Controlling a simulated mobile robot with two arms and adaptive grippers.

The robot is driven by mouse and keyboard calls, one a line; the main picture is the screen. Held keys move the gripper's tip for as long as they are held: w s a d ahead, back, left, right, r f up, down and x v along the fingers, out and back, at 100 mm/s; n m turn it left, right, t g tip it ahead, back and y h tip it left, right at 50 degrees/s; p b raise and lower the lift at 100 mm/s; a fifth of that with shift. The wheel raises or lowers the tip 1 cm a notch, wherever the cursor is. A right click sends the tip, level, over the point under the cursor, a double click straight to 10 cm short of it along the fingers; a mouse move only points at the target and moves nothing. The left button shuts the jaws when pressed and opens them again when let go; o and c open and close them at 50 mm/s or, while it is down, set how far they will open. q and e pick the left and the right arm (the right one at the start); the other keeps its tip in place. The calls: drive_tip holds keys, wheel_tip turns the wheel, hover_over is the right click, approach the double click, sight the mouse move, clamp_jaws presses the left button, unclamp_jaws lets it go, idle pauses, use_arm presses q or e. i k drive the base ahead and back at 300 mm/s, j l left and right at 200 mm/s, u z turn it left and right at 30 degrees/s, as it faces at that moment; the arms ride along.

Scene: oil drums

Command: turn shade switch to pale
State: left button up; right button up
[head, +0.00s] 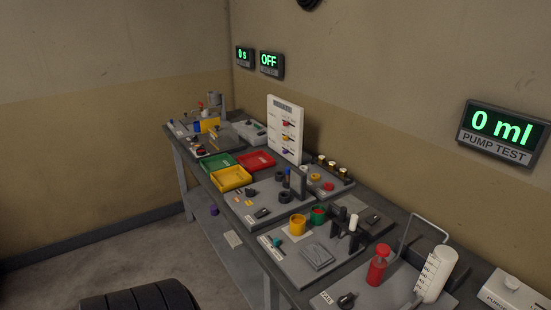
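I cannot identify the shade switch for certain. A small black knob-like part (346,300) sits at the near edge of the bench, beside a small white label (327,297) whose lettering is too small to read surely. A white upright panel (285,112) farther back carries several coloured knobs or levers, their settings unclear. A white box (512,291) with a round knob on top stands at the right edge, partly cut off by the frame. Neither of my grippers is in view.
A long grey bench (262,255) holds red (256,161), green (216,163) and yellow (231,178) trays, a red bottle (377,265) and a white graduated cylinder (436,274). The wall display (502,131) reads 0 ml; another (269,62) reads OFF. Floor left of the bench is mostly clear.

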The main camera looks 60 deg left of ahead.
sight(250, 192)
drive_tip(key=u, duration=1.75)
